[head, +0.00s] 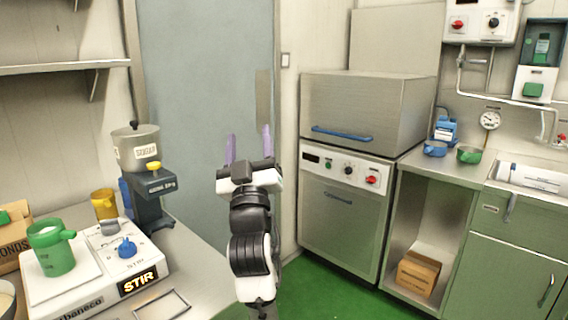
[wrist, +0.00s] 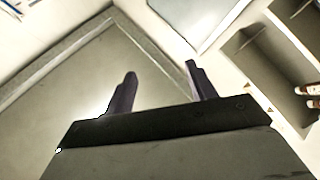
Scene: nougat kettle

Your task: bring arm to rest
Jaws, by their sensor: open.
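My gripper (head: 249,148) stands upright in the middle of the head view, in front of the grey door. Its two purple fingers are apart, with nothing between them. The wrist view also shows the open, empty fingers of my gripper (wrist: 160,88). My black and white arm rises from the bottom of the head view, to the right of the left counter. No object touches the fingers.
On the left counter stand a STIR hotplate (head: 95,270) with a green mug (head: 52,252), a yellow mug (head: 105,204) and a pot (head: 136,148) on a stand. A steel oven (head: 345,210) and green cabinets (head: 505,245) are right. Green floor (head: 330,295) is clear between.

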